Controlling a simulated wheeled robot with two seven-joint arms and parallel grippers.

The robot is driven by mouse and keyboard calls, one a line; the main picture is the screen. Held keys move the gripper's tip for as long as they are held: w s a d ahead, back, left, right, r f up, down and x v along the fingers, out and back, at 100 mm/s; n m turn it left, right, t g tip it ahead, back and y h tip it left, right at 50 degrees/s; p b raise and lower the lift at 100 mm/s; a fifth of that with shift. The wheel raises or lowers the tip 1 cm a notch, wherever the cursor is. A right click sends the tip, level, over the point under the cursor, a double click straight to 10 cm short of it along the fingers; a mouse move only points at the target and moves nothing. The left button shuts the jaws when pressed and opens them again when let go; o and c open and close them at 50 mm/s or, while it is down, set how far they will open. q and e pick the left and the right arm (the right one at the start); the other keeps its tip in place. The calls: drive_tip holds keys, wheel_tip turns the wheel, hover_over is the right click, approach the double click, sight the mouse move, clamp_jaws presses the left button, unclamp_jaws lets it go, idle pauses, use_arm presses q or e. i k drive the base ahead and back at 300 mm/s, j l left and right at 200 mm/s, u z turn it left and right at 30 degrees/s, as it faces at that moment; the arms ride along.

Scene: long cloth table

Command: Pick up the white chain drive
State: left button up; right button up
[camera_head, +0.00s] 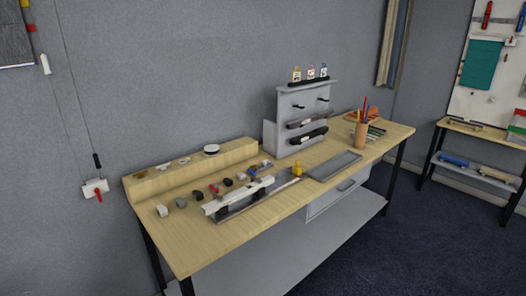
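A long white part (238,194), which looks like the white chain drive, lies near the front left edge of the wooden table (198,248). It has dark pieces at its underside and sits on or just over a grey strip or tray (278,191). At this size I cannot tell its finer shape or exactly what it rests on. Neither my left nor my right gripper is in view.
Several small dark and grey parts (181,203) lie behind the white part. A wooden step (190,174) runs along the back. A grey rack (297,107), a yellow figure-like item (297,169), an empty-looking grey tray (334,165) and a pencil cup (361,133) stand further right.

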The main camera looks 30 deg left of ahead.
sight(163, 211)
drive_tip(key=u, duration=1.65)
